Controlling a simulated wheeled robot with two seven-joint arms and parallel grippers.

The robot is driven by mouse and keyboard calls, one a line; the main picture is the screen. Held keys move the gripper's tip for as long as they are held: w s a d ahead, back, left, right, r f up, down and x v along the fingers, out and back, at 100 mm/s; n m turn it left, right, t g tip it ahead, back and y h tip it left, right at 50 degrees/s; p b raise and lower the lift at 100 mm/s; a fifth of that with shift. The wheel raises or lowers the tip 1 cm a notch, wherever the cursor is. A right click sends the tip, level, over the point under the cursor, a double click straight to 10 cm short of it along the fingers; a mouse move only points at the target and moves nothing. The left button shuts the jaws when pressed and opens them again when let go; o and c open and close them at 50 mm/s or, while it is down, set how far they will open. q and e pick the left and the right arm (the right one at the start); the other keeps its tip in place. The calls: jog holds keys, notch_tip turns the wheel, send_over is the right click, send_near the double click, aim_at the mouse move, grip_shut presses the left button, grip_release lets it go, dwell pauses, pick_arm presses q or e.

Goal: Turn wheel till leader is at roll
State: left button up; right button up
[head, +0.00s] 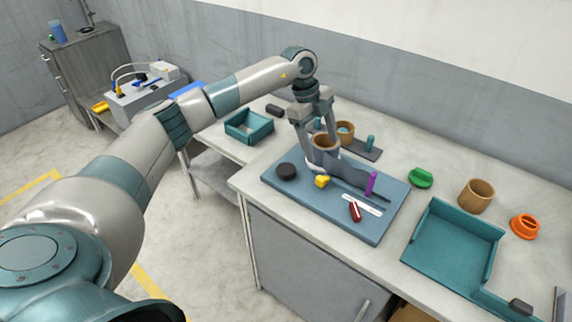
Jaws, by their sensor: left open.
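My left gripper (325,165) is low over a blue-grey board (335,222) on the bench. Its jaws are apart beside a brown roll (327,142), partly hidden by the gripper; I cannot tell whether they touch it. A white strip (375,210), possibly the leader, lies on the board with a red piece (355,211) beside or on it. A purple peg (371,184) stands near a dark bar. A yellow piece (322,181) and a black round knob (286,171) are on the board. I cannot tell which part is the wheel. My right gripper is out of view.
A second brown ring (345,130) and teal pegs stand behind the board. Right of it are a green piece (421,178), a brown cup-like roll (476,196), an orange piece (525,226) and a teal tray (440,270). A teal box (249,127) sits behind left.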

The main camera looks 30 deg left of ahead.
pick_arm(q)
jog(key=s+a+r+n+g+y, duration=0.1)
jog(key=a+r+n+y, duration=0.2)
jog(key=a, duration=0.8)
jog(key=shift+r, duration=0.55)
jog(key=shift+f, duration=0.1)
jog(key=p, duration=0.6)
send_near(286, 168)
notch_tip(286, 168, down, 7)
jog(key=shift+d+f, duration=0.1)
jog(key=shift+d, duration=0.05)
jog(key=shift+f, duration=0.5)
jog(key=c, duration=1)
